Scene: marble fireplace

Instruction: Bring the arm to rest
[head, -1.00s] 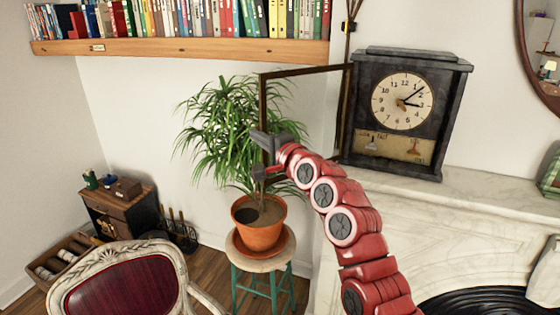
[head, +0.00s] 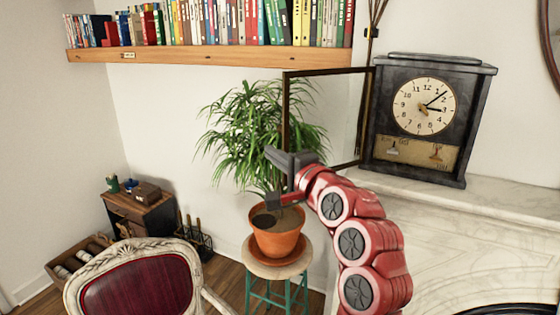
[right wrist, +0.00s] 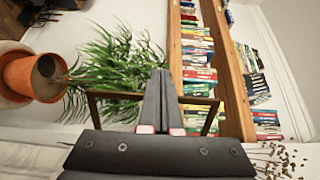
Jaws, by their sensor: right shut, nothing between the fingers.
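My right arm (head: 357,243), red and jointed, rises from the bottom right in the head view. Its dark grey right gripper (head: 290,160) is held in the air in front of the potted plant (head: 245,125), left of the clock (head: 424,115). In the right wrist view the two fingers (right wrist: 157,98) lie together, with nothing between them. The gripper overlaps the plant's lower leaves in the head view; I see no clear contact. My left gripper is not in view.
The clock's framed door (head: 328,70) stands open leftward, close to my right gripper. The plant's orange pot (head: 276,236) stands on a stool (head: 270,270). A book shelf (head: 215,53) hangs above. A red chair (head: 140,285) is at lower left. The marble mantel (head: 480,190) is at right.

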